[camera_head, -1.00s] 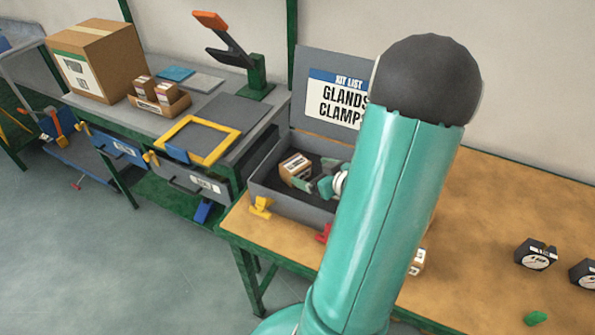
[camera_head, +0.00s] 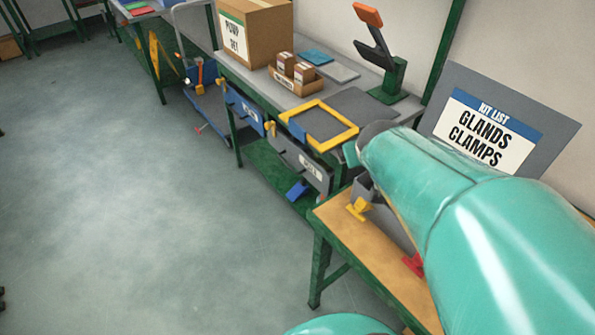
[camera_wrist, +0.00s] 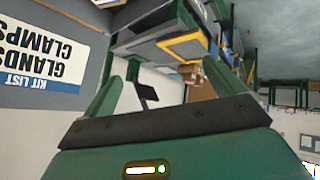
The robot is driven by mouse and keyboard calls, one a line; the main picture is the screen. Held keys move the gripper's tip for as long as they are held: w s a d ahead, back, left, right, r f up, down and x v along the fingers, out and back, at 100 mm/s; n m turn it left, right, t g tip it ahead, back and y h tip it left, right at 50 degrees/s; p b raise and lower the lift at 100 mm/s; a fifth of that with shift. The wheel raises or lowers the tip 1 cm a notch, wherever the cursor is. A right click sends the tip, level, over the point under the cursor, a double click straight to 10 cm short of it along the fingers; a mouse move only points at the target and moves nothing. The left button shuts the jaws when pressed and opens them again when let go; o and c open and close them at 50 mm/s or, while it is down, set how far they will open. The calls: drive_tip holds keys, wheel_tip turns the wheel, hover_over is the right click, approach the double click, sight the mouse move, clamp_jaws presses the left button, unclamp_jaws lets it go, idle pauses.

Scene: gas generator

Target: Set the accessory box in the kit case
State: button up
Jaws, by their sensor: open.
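The grey kit case (camera_head: 394,232) stands on the wooden bench with its lid (camera_head: 553,128) raised; the lid reads "KIT LIST GLANDS CLAMPS". My arm hides the case's inside in the head view. The lid label also shows upside down at the left of the wrist view (camera_wrist: 40,55). I cannot make out the accessory box in either current view. My gripper (camera_wrist: 168,78) is open in the wrist view, its green fingers apart with nothing visible between them.
A grey bench beyond the case holds a large carton (camera_head: 262,35), a small tray with two little boxes (camera_head: 296,82), a yellow frame (camera_head: 346,139) and a green stand (camera_head: 389,82). Yellow (camera_head: 357,209) and red (camera_head: 413,265) latches project at the case front.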

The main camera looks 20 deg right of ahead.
drive_tip(key=s+a+r+g+y, duration=0.1)
drive_tip(key=s+a+y, duration=0.1)
drive_tip(key=s+a, duration=0.3)
drive_tip(key=s+a+r+n+g+y, duration=0.1)
drive_tip(key=s+a, duration=0.4)
drive_tip(key=a, duration=0.8)
drive_tip(key=shift+r+n+y, duration=0.3)
drive_tip(key=shift+r+y, duration=0.35)
drive_tip(key=shift+y, duration=0.25)
